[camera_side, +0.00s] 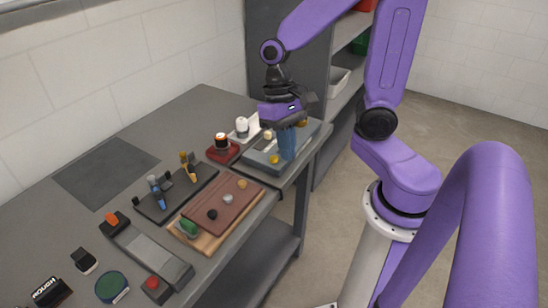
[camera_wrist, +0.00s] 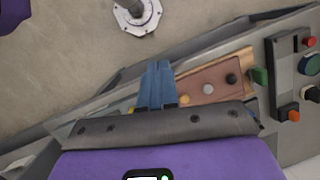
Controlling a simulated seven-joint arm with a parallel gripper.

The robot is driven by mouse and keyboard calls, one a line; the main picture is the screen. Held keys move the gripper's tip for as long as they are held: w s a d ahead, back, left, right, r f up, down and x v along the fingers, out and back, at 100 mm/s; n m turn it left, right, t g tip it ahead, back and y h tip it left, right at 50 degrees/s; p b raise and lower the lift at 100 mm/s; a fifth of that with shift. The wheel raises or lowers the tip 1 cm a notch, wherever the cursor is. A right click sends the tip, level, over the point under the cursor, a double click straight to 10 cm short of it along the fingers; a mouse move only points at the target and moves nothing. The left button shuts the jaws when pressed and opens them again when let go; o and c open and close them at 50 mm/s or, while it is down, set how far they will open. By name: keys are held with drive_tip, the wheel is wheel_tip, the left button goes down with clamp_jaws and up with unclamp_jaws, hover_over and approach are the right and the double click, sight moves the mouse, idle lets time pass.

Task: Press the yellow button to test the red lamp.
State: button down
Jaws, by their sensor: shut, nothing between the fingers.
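A yellow button (camera_side: 273,159) sits on a grey panel (camera_side: 254,164) at the far end of the bench. My gripper (camera_side: 287,157) has its blue fingers pointing down, together and empty, just right of this button in the side view. I cannot tell whether the fingertips touch the panel. In the wrist view the shut fingers (camera_wrist: 158,64) hide most of that panel. A red-based unit with a dark, orange-banded top (camera_side: 221,142) stands left of the panel; it may be the red lamp, and I see no clear glow. A second yellowish button (camera_side: 242,184) is on a brown board.
The brown board (camera_side: 200,204) also carries a grey and a black button. A white-topped unit (camera_side: 242,126) stands behind the red one. A black tray with upright levers (camera_side: 172,201), a green disc (camera_side: 111,287) and small switch boxes fill the nearer bench. Open floor lies right.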

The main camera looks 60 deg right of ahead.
drive_tip(key=w+m+y, duration=0.1)
drive_tip(key=w+m, duration=0.1)
drive_tip(key=m, duration=0.2)
drive_tip(key=m+t+y, duration=0.6)
drive_tip(key=m+t, duration=0.1)
drive_tip(key=m, duration=1.8)
hover_over(276, 156)
drive_tip(key=shift+f, duration=1.25)
drive_tip(key=shift+f, duration=0.15)
drive_tip(key=shift+f, duration=4.3)
drive_tip(key=shift+s+f, duration=0.1)
drive_tip(key=shift+f, duration=0.05)
drive_tip(key=shift+f, duration=0.25)
